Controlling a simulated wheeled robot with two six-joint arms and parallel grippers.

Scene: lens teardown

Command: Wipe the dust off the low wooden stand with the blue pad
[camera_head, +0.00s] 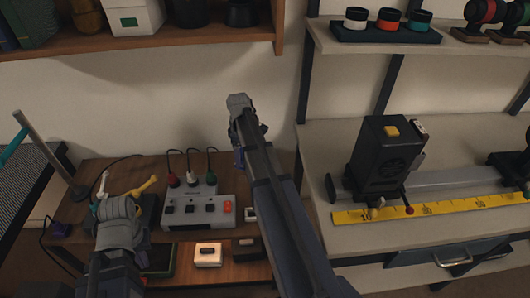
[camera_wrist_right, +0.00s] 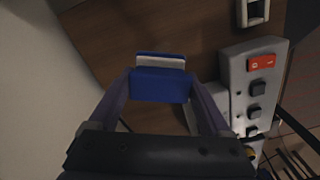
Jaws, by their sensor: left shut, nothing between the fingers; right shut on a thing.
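The blue pad (camera_wrist_right: 160,84), with a pale layer along one edge, is between the fingers of my right gripper (camera_wrist_right: 163,92), which is shut on it. The pad is over or on the brown top of the low wooden stand (camera_wrist_right: 120,30); contact is unclear. In the head view the stand (camera_head: 100,168) is at lower left, and my right arm hides part of its right side. No distinct dust shows. My left gripper (camera_head: 119,207) is shut and empty over the front left of the stand.
A grey switch box (camera_head: 198,212) with cables stands on the stand, near the pad; it also shows in the right wrist view (camera_wrist_right: 238,75). Yellow-handled tools (camera_head: 146,186) are beside my left gripper. A bench (camera_head: 345,140) with a yellow ruler (camera_head: 430,208) is at right.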

